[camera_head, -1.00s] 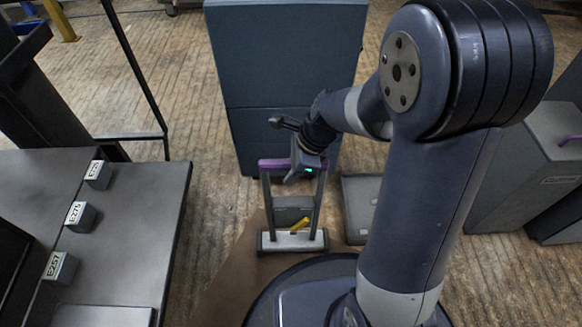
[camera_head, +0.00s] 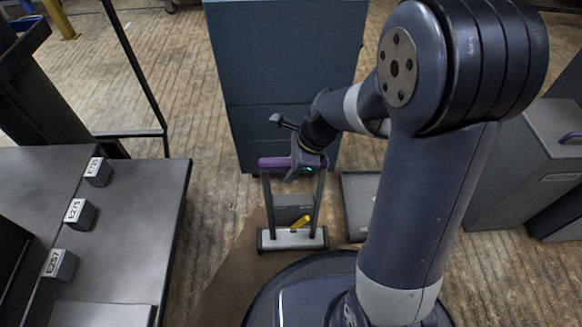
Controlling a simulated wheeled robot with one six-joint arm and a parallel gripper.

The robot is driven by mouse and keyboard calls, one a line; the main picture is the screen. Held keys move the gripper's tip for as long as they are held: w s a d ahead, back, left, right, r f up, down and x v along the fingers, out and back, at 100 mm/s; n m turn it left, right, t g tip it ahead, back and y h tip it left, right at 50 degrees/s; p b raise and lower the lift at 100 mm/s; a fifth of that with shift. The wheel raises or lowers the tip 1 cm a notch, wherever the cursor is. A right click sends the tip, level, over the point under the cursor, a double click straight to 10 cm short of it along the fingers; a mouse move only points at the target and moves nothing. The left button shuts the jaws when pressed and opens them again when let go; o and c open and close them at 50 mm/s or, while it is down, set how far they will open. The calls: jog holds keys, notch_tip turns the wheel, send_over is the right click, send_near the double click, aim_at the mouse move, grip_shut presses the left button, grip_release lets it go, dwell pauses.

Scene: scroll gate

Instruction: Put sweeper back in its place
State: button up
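The sweeper (camera_head: 293,239) stands upright on the floor in front of me, with a grey base, two dark uprights and a purple top handle (camera_head: 274,162). A grey box and a small yellow part show between its uprights. My gripper (camera_head: 304,172) is at the right part of the purple handle. Its fingers are mostly hidden by its own body, so I cannot tell whether they are closed on the handle. A flat grey tray (camera_head: 354,232) lies on the floor just right of the sweeper, partly hidden by my arm.
A tall blue-grey cabinet (camera_head: 285,60) stands behind the sweeper. A dark table (camera_head: 140,205) with labelled blocks, such as E275 (camera_head: 80,213), is at the left. Grey bins (camera_head: 530,170) stand at the right. Wooden floor is open between table and sweeper.

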jog(key=o, duration=0.5)
jog(key=p+v, duration=0.5)
jog(key=v, duration=0.6)
jog(key=shift+p, duration=0.3)
jog(key=shift+f, duration=0.1)
jog(key=b+x, duration=0.5)
jog(key=x, duration=0.5)
jog(key=shift+a+f, duration=0.1)
jog(key=shift+a, duration=0.1)
